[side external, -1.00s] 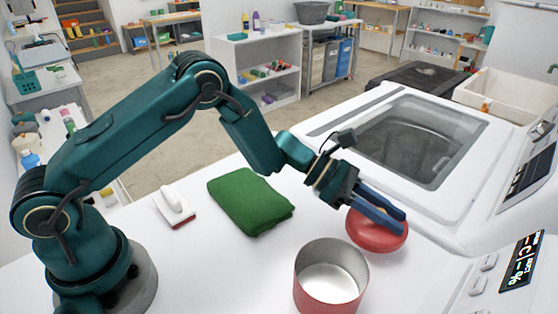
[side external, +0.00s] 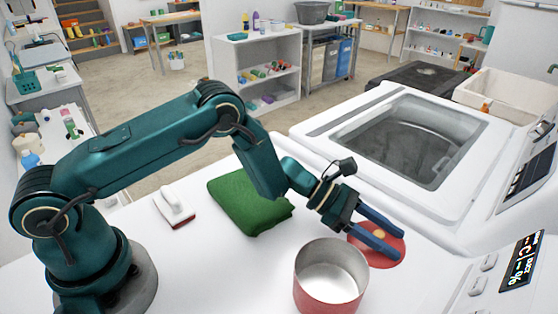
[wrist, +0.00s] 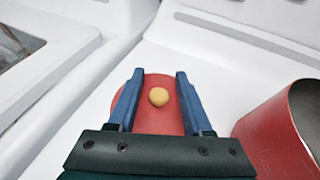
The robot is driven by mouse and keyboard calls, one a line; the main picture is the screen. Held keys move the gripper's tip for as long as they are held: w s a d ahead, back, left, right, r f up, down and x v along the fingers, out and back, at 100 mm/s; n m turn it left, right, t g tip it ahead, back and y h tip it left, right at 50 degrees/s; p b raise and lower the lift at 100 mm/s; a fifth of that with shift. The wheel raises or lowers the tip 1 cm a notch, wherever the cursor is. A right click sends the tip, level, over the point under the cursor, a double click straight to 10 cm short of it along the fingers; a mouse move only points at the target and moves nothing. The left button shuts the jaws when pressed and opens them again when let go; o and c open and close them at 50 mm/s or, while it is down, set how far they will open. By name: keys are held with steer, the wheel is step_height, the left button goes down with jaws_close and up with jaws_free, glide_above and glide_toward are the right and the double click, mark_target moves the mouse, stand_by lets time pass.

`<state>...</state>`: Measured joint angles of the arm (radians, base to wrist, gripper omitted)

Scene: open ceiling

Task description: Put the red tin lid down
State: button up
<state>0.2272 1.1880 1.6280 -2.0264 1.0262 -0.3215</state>
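The red tin lid (side external: 398,250) lies flat on the white surface, with a yellow knob (side external: 380,235) at its centre. In the wrist view the lid (wrist: 158,118) shows between my fingers, and the knob (wrist: 158,97) is clear of both. My gripper (side external: 396,240) is over the lid with its blue fingers spread apart and nothing held between them. The fingers hide part of the lid in the side view. The red tin (side external: 328,292) stands upright and open, just left of and nearer than the lid; its inside looks empty.
A folded green cloth (side external: 245,205) and a white and red brush-like item (side external: 174,206) lie on the white surface. A white top-loading machine (side external: 315,135) with a glass lid stands behind on the right. A control panel (side external: 490,280) is at the front right.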

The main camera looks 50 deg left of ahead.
steer(key=shift+r, duration=0.1)
steer(key=shift+a+r, duration=0.15)
steer(key=v, duration=1)
steer(key=shift+s+a, duration=0.1)
steer(key=shift+a, duration=0.15)
steer(key=shift+s+a+r, duration=0.25)
steer(key=shift+a, duration=0.15)
steer(key=s+d+r+m+g+y, duration=0.1)
steer(key=s+r+m+g+y, duration=0.3)
steer(key=s+r+m, duration=0.75)
steer(key=s+a+m+t+y, duration=0.4)
steer(key=s+a+m+y, duration=0.4)
steer(key=a+m, duration=0.3)
steer(key=shift+s+t+y, duration=0.3)
steer(key=shift+s+t, duration=0.1)
steer(key=shift+s, duration=0.2)
